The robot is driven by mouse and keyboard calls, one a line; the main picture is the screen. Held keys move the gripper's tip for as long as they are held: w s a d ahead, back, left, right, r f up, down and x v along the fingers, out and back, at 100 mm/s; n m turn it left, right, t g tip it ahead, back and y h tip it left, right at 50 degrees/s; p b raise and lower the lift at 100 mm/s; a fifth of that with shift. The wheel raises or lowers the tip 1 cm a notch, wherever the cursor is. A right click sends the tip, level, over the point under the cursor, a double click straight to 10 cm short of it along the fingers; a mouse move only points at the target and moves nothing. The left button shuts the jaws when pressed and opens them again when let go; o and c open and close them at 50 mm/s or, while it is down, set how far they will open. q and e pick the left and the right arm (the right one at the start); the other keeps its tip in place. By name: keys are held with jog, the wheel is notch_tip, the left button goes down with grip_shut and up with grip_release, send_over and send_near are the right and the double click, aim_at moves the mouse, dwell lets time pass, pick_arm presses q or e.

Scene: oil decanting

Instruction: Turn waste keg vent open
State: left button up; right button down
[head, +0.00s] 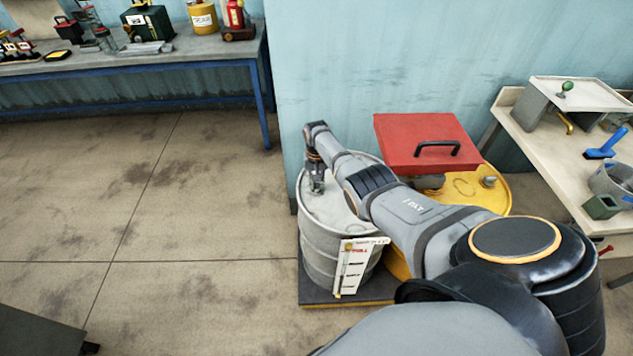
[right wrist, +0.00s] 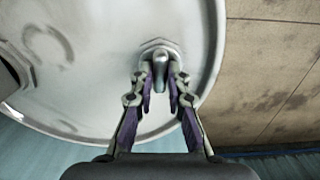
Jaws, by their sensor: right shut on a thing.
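The grey waste keg (head: 329,246) stands upright, with a white label card on its front. Its lid also shows in the right wrist view (right wrist: 100,30). My right gripper (head: 317,187) points down at the lid near its left edge. In the right wrist view its fingers (right wrist: 161,88) are shut on the vent (right wrist: 160,62), a small metal lever on a hexagonal base. How far the vent is turned I cannot tell. My left gripper is not in view.
A bench (head: 545,155) with a blue tool (head: 605,148) is at the right. A workbench (head: 190,52) with cans is at the back left.

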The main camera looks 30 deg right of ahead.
aim_at(316, 184)
jog(key=shift+n, duration=0.3)
jog(key=c, duration=1.3)
grip_release()
jog(key=shift+r, duration=0.1)
notch_tip(316, 184, up, 12)
jog(key=shift+f, duration=0.1)
